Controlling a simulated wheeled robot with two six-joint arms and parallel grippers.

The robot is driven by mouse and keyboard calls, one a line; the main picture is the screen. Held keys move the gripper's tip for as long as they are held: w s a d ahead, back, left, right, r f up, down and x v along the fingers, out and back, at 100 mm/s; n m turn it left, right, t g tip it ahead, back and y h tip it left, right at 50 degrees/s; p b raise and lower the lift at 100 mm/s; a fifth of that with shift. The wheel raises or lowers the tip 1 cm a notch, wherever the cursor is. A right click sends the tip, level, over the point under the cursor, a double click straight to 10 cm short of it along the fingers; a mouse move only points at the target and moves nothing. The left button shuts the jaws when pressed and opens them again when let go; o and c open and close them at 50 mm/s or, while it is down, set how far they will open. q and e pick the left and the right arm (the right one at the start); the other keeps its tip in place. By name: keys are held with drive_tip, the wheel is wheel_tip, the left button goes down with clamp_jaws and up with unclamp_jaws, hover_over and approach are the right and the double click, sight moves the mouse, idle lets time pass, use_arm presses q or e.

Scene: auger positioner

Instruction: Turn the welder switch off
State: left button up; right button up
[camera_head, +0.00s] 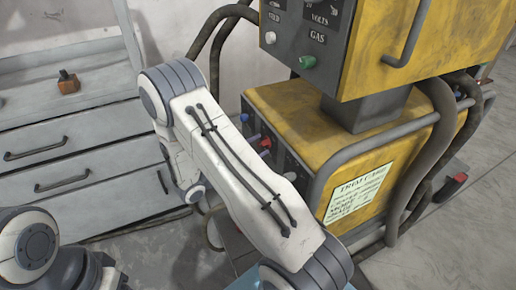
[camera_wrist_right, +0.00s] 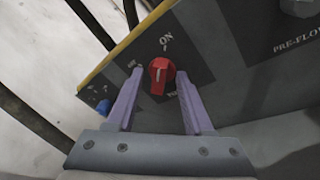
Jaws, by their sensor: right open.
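The red welder switch (camera_wrist_right: 159,70) is a rotary knob on a dark plate in the right wrist view. "ON" is printed above it. Another label at its left is too small to read surely, and one below is partly hidden. My right gripper (camera_wrist_right: 160,76) is open, with one purple finger on each side of the knob. I see gaps beside it, and I cannot tell how deep the fingertips reach. In the head view the red knob (camera_head: 265,143) shows on the yellow welder's (camera_head: 395,138) lower front, while my right arm hides the gripper. My left gripper's fingers do not show.
A blue knob (camera_wrist_right: 103,106) sits left of the switch. The upper yellow box (camera_head: 385,60) with a green knob (camera_head: 307,62) overhangs the lower one. Thick hoses (camera_head: 440,135) run along the welder's side. A grey drawer cabinet (camera_head: 75,150) stands at the left.

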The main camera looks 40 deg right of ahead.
drive_tip(key=shift+d, duration=0.2)
clamp_jaws()
drive_tip(key=shift+r+n+p, duration=0.2)
drive_tip(key=shift+n+p, duration=0.2)
drive_tip(key=shift+p, duration=0.3)
drive_tip(key=n+g+y+p, duration=0.1)
drive_tip(key=n+p, duration=0.3)
drive_tip(key=n+g+y+p, duration=0.1)
drive_tip(key=n+p, duration=0.3)
drive_tip(key=p, duration=0.1)
drive_tip(key=w+n+g+y+p, duration=0.1)
drive_tip(key=n+p, duration=0.3)
drive_tip(key=p, duration=0.1)
drive_tip(key=shift+d+r, duration=0.1)
drive_tip(key=shift+r, duration=0.05)
drive_tip(key=shift+n+g+y+p, duration=0.3)
drive_tip(key=shift+n+g+p, duration=0.25)
drive_tip(key=shift+n, duration=0.45)
